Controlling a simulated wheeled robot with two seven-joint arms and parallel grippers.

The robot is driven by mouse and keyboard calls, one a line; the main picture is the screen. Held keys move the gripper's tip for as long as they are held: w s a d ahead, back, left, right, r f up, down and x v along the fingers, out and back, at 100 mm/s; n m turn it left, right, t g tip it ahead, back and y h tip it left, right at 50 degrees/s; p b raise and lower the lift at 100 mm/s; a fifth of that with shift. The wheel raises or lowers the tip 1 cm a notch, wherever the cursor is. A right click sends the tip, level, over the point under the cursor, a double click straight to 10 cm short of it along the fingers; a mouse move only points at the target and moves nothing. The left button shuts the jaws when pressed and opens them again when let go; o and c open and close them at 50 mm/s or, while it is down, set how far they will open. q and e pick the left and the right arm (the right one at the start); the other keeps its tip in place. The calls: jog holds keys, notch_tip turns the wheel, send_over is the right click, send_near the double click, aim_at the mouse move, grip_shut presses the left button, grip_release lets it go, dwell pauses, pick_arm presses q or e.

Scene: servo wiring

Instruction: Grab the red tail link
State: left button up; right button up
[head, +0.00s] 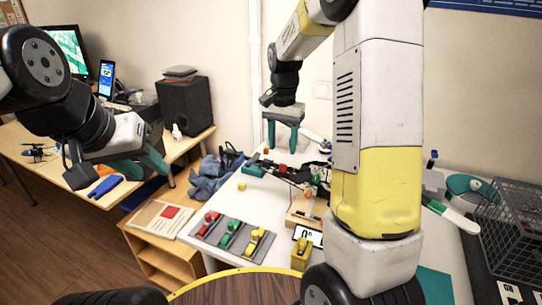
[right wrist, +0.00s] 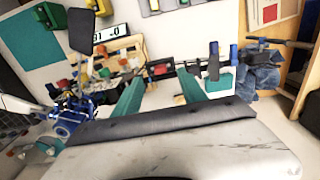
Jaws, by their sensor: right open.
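A small red piece, which looks like the red tail link (head: 283,169), sits in a dark linkage on the white table. It also shows in the right wrist view (right wrist: 160,69), ahead of and between my teal fingertips, not touching them. My right gripper (head: 284,122) is open and empty, fingers pointing down above the table behind the linkage. It also shows in the right wrist view (right wrist: 163,88). My left gripper (head: 153,165) hangs at the left, away from the white table. Its finger gap is not clear.
A grey tray (head: 213,246) with red, green and yellow parts lies at the table's front left. A small display (head: 308,236) and a yellow block (head: 300,254) are near the front. A wire basket (head: 510,225) stands at the right. Blue cloth (head: 212,178) lies beyond the left edge.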

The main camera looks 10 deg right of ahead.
aim_at(282, 165)
notch_tip(282, 165, down, 8)
jog(key=shift+w+d+r, duration=0.1)
jog(key=shift+r, duration=0.15)
grip_shut()
